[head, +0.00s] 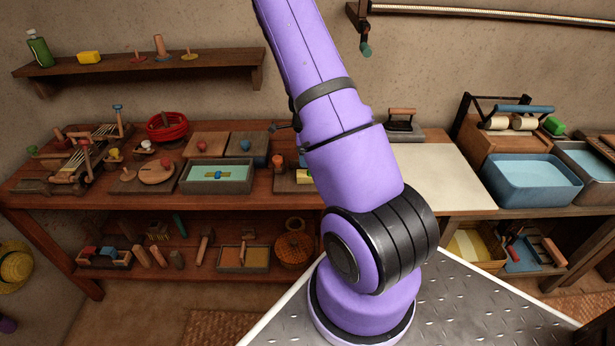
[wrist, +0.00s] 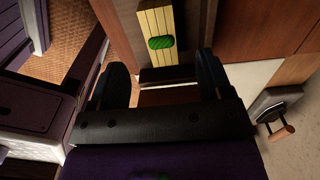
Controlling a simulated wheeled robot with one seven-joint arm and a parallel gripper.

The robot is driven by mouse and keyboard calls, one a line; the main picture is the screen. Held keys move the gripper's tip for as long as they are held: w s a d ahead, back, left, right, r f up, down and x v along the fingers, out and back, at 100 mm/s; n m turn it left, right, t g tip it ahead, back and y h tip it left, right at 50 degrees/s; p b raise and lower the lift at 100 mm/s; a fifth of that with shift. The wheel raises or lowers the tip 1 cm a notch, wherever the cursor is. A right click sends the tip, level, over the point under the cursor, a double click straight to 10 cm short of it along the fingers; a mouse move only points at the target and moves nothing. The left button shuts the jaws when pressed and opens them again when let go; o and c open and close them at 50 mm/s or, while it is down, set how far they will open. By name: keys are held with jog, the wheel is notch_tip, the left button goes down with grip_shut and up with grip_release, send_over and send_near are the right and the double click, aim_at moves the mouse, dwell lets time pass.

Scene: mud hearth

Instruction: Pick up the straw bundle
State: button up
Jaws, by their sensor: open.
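The straw bundle (wrist: 153,24) looks like a pale yellow, striped block with a green piece (wrist: 160,43) across it. In the head view a small pale yellow piece (head: 304,177) beside my arm may be the same thing, mostly hidden by the arm. My gripper (wrist: 161,80) is open and empty in the wrist view. Its two dark fingers stand apart on either side of the bundle's line, with the bundle beyond them. The gripper does not show in the head view.
A grey tray (head: 186,178) and wooden boards stand left of my arm on the bench. A white board (head: 445,196) lies to the right, with an iron-like tool (head: 402,128) behind it. A blue basin (head: 530,184) stands farther right. A shelf (head: 150,74) hangs at left.

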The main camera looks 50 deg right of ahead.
aim_at(304, 171)
jog(key=shift+w+a+f, duration=0.1)
jog(key=shift+f, duration=3.9)
jog(key=c, duration=1)
